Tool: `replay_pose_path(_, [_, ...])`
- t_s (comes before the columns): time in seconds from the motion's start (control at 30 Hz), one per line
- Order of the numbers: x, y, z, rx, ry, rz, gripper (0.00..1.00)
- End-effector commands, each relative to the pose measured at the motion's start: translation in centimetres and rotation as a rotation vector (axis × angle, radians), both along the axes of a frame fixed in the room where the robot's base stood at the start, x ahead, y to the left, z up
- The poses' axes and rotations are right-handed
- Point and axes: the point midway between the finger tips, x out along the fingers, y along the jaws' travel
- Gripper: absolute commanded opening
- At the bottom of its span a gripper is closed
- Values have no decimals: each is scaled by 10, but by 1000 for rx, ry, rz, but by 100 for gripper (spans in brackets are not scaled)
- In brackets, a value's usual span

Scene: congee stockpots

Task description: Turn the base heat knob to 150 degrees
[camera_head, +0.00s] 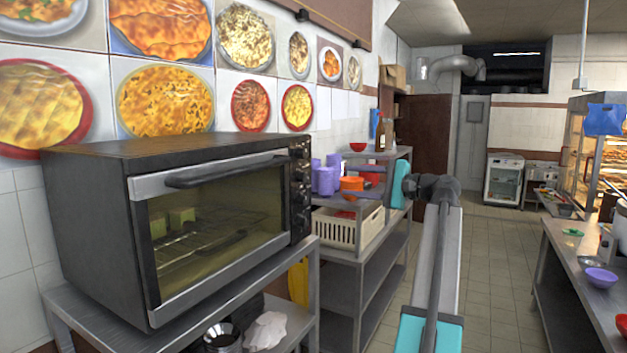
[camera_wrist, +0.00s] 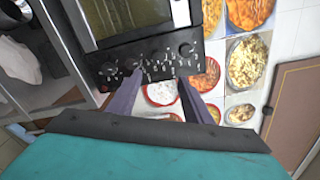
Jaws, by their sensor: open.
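A black toaster oven (camera_head: 170,225) stands on a metal shelf at the left in the head view, door shut. Its control panel (camera_head: 300,185) is a narrow strip on the right of its front, with several dark knobs in a column. In the wrist view the panel (camera_wrist: 150,62) lies sideways across the upper middle, with white markings too small to read. I cannot tell which knob is the base heat knob. My gripper (camera_wrist: 161,78) is open, its two dark fingers apart and pointing at the panel. Nothing is between them that I can make out as gripped. Whether the fingertips touch the panel is unclear.
A metal shelf unit (camera_head: 372,255) beyond the oven holds purple cups (camera_head: 323,178), an orange pot (camera_head: 352,184) and a cream basket (camera_head: 347,229). A counter (camera_head: 590,290) stands at the right. The tiled floor (camera_head: 490,260) between is clear. Food pictures cover the wall.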

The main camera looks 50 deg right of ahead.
Motion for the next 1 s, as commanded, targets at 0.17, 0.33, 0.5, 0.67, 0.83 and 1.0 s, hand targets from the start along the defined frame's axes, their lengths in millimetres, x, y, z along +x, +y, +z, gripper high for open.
replay_pose_path(0.17, [0, 5, -3, 192, 22, -21, 46])
replay_pose_path(0.33, [1, 9, -6, 347, 37, -37, 46])
replay_pose_path(0.5, [3, 12, -8, 391, 41, -40, 46])
replay_pose_path(0.67, [5, 11, -8, 400, 45, -37, 46])
replay_pose_path(0.83, [6, 11, -9, 401, 46, -37, 46])
replay_pose_path(1.0, [5, 11, -9, 400, 46, -37, 46])
